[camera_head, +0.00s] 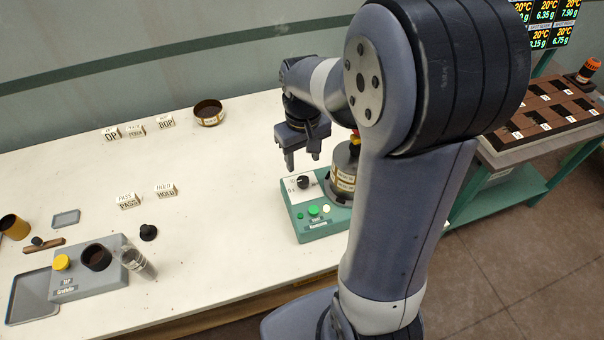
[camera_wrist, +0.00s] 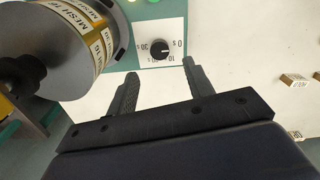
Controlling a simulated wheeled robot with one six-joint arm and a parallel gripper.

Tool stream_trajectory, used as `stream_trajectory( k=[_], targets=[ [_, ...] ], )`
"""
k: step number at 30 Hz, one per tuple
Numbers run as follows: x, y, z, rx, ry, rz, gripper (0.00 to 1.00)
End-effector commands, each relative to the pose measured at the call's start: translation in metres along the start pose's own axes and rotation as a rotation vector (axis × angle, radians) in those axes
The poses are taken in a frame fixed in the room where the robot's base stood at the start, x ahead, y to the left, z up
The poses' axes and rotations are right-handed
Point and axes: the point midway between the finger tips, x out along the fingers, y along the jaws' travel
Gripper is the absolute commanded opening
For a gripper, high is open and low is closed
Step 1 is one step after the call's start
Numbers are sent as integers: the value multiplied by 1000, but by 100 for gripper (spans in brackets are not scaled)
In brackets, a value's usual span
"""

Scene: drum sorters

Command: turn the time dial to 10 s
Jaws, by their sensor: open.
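The time dial (camera_wrist: 159,48) is a small black knob on a white plate with marks around it, among them 0 s, 10 and 30 s. Its pale pointer mark seems to face the 0 s side, but it is small. The dial also shows in the head view (camera_head: 303,182) on the green machine base (camera_head: 322,229). My gripper (camera_head: 302,158) is open and empty, pointing down above the dial. In the wrist view the fingers (camera_wrist: 160,70) are spread, with the dial just beyond the tips, not touched as far as I can tell.
A grey drum labelled MESH (camera_wrist: 70,45) stands on the base beside the dial. A green button (camera_head: 314,211) sits at the base's front. PASS and HOLD blocks (camera_head: 165,191) lie to the left.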

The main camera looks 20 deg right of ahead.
Motion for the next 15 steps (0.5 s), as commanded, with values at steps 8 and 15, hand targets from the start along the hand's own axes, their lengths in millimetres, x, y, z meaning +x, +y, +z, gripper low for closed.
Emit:
stream_trajectory(
  k=[8, 15],
  targets=[
    [53, 0, 1, 0, -4, -1, 49],
    [72, 0, 0, 0, -1, 0, 49]
  ],
)
